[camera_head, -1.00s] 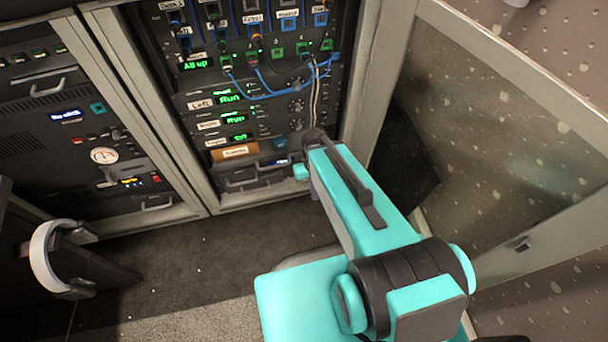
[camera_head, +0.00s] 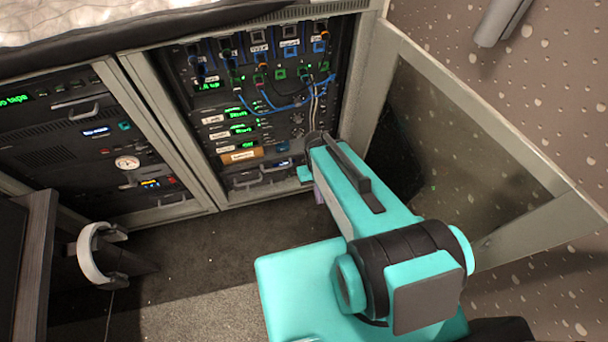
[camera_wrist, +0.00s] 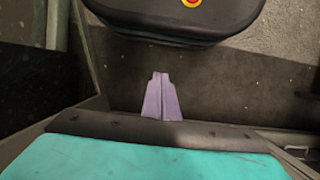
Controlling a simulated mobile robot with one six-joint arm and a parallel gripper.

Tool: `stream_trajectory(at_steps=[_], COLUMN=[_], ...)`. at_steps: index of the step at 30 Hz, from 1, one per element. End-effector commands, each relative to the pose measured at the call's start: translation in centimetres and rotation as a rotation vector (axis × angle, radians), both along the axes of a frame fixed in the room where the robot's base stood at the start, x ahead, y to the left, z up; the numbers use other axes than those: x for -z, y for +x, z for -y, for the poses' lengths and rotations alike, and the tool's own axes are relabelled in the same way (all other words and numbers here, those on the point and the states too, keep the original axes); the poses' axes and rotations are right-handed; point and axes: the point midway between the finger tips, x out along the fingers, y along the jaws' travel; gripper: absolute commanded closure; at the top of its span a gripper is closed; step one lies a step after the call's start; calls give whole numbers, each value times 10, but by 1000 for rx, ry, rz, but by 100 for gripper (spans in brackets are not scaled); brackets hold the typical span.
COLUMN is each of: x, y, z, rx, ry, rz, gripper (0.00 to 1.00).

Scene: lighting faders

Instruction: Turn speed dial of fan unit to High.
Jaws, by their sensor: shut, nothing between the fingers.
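The open rack cabinet (camera_head: 240,193) holds stacked units with green displays. Two of the displays, on the upper (camera_head: 240,114) and middle (camera_head: 241,129) units, seem to read "Run"; a third, lower display (camera_head: 247,145) is too small to read surely. Small round dials (camera_head: 297,118) sit at the right of these units. I cannot tell which one is the fan unit's speed dial, nor its setting. My gripper's purple fingers (camera_wrist: 162,97) are shut and empty in the wrist view, above dark floor, with no dial in sight there. In the head view my arm mostly hides the gripper.
The glass cabinet door (camera_head: 470,150) stands open at the right, close to my arm. Blue cables (camera_head: 275,108) hang across the upper rack. Another rack (camera_head: 75,150) stands at the left. A white ring-shaped object (camera_head: 88,255) hangs at the lower left. Carpet (camera_head: 180,255) lies clear before the cabinets.

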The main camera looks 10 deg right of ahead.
Motion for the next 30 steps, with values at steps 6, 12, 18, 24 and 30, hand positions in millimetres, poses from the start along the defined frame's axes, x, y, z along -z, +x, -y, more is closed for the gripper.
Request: stream_trajectory(at_steps=[6, 12, 18, 24, 30], x=[-32, -54, -77, -100, -123], y=[-15, -28, -41, -54, -67], z=[0, 0, 0, 0, 0], rx=[0, 0, 0, 0, 0], ry=[0, 0, 0, 0, 0], rz=[-26, -49, -71, -94, -117], gripper=[100, 100, 100, 100, 100])
